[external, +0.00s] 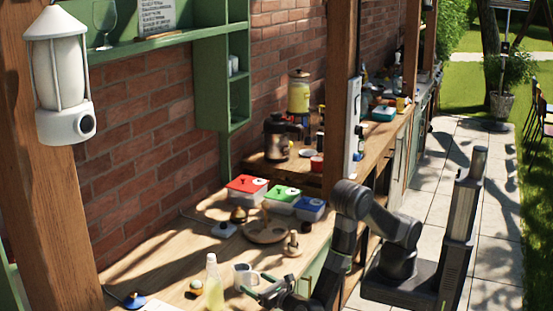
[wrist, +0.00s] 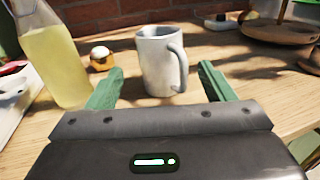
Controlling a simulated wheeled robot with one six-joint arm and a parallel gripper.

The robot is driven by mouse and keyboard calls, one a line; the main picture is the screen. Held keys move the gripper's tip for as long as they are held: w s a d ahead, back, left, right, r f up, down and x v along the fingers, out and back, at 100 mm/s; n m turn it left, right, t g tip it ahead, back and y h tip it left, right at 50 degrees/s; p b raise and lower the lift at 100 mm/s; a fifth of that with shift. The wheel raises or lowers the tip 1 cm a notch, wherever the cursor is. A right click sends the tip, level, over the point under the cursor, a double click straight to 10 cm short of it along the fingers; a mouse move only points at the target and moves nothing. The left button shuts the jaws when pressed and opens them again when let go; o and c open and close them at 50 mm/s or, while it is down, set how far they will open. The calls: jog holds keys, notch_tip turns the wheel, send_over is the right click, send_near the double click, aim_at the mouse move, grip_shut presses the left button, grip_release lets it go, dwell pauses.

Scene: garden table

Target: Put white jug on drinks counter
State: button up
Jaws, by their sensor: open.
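The white jug (wrist: 158,62) stands upright on the wooden counter, with its handle to the right in the wrist view. It also shows in the external view (external: 241,274), partly behind my gripper. My gripper (wrist: 160,88) is open, with one green finger on each side of the jug's near side and the jug just beyond and between the fingertips. In the external view my gripper (external: 268,290) is low beside the jug. I cannot tell which of the other wooden surfaces is the drinks counter; one farther back (external: 262,169) holds a dark dispenser and a yellow dispenser.
A bottle of pale yellow liquid (wrist: 52,55) stands close left of my gripper. A round wooden tray (external: 265,233) and lidded boxes in red (external: 246,187), green (external: 283,197) and blue (external: 310,208) stand farther back. A brick wall borders the counter.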

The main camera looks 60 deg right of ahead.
jog(key=shift+o, duration=0.3)
jog(key=v, duration=0.7)
jog(key=shift+s+b, duration=0.2)
jog(key=shift+b, duration=0.15)
jog(key=shift+w+b, duration=0.1)
jog(key=shift+b, duration=0.55)
jog(key=n+y+b, duration=0.1)
jog(key=b, duration=0.2)
jog(key=d+y+b, duration=0.1)
jog(key=b, duration=0.2)
jog(key=shift+w+d+r+n+y+b, duration=0.1)
jog(key=shift+d+r+n+y+b, duration=0.2)
jog(key=shift+r+n+y, duration=0.1)
jog(key=s+d+r+n+y+b, duration=0.1)
jog(key=s+d+n+y+b, duration=0.15)
jog(key=d+y+b, duration=0.45)
jog(key=shift+n+h, duration=0.55)
jog(key=shift+h, duration=0.25)
jog(key=w+a+b, duration=0.1)
jog(key=w, duration=0.3)
jog(key=w+a+b, duration=0.1)
jog(key=w, duration=0.4)
jog(key=w+a+b, duration=0.1)
jog(key=w+a, duration=0.1)
jog(key=w, duration=0.3)
jog(key=shift+a+r, duration=0.1)
jog(key=shift+r, duration=0.1)
jog(key=c, duration=1.3)
jog(key=shift+r, duration=0.1)
jog(key=shift+c, duration=0.3)
